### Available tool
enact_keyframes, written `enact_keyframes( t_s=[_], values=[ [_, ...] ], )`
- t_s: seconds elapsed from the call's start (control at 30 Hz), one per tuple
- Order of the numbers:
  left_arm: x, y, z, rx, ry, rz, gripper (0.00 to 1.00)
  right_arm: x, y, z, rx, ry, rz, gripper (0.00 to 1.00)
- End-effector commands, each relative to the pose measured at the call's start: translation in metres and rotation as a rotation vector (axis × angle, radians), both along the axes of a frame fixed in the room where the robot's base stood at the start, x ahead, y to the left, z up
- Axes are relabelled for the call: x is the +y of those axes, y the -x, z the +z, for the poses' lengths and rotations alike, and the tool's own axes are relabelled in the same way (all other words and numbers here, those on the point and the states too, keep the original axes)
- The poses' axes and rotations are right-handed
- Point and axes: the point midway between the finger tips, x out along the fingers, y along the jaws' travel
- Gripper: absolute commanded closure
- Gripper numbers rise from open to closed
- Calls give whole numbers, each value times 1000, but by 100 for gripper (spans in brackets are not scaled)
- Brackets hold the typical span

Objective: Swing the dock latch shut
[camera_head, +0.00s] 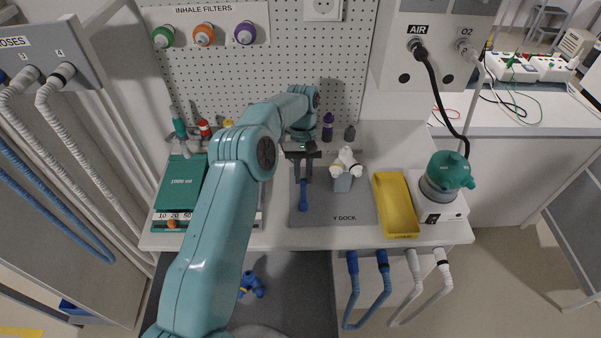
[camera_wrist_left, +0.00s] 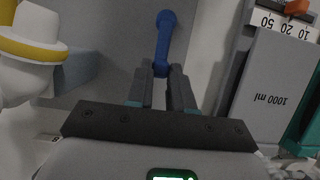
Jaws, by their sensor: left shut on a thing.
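The Y dock is a grey plate (camera_head: 335,213) on the bench, labelled "Y DOCK". A blue latch (camera_head: 303,196) stretches over its left part towards the bench's front edge. My left gripper (camera_head: 303,179) points down over the plate, shut on the latch. In the left wrist view the blue latch (camera_wrist_left: 163,38) runs out beyond the fingertips (camera_wrist_left: 164,73). A white Y-piece (camera_head: 346,164) sits on a grey block (camera_head: 342,183) right of the latch. Part of the Y-piece (camera_wrist_left: 28,55) shows at the left of the wrist view. My right gripper is out of view.
A yellow tray (camera_head: 397,203) and a teal-topped device (camera_head: 445,174) stand right of the plate. A teal 1000 ml bellows unit (camera_head: 181,187) stands left, partly behind my arm. Small bottles (camera_head: 328,127) line the pegboard. Hoses (camera_head: 382,275) hang at the front edge.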

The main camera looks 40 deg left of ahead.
Motion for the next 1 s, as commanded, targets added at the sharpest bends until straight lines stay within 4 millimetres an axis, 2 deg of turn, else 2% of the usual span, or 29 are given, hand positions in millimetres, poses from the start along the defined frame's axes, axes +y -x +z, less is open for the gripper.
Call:
enact_keyframes(
  t_s=[0.47,0.5,0.57,0.6,0.87,1.0],
  values=[
    [-4,2,-4,14,10,-20,100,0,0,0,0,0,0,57],
    [-4,2,-4,15,10,-20,76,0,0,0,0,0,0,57],
    [-4,2,-4,15,9,-20,56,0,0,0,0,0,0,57],
    [-4,2,-4,13,8,-19,53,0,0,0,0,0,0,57],
    [-2,1,-1,6,4,-17,53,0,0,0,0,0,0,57],
    [-2,1,6,4,3,-17,53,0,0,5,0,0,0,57]
  ],
)
